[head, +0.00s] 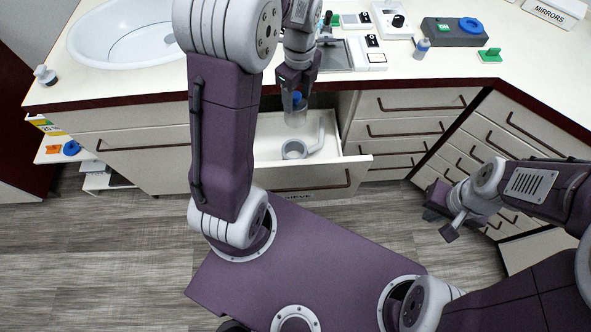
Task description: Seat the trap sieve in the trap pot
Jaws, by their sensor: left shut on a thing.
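My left gripper (296,90) is shut on the trap sieve (295,117), a translucent grey cylinder with a blue top, and holds it upright with its open drawer below. The trap pot (294,150) is a grey round ring-like cup with a bent pipe, inside the open drawer. The sieve appears above the pot and apart from it; the height gap is hard to judge. My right gripper (441,222) is at the right, over the floor, away from both; its jaw opening is unclear.
The open drawer (355,165) bears a label ending in SIEVE. The counter above holds a white basin (125,35), a blue-capped bottle (422,48), a grey box (455,32) and a green piece (489,55). A low shelf with orange and blue pieces (71,148) is at left.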

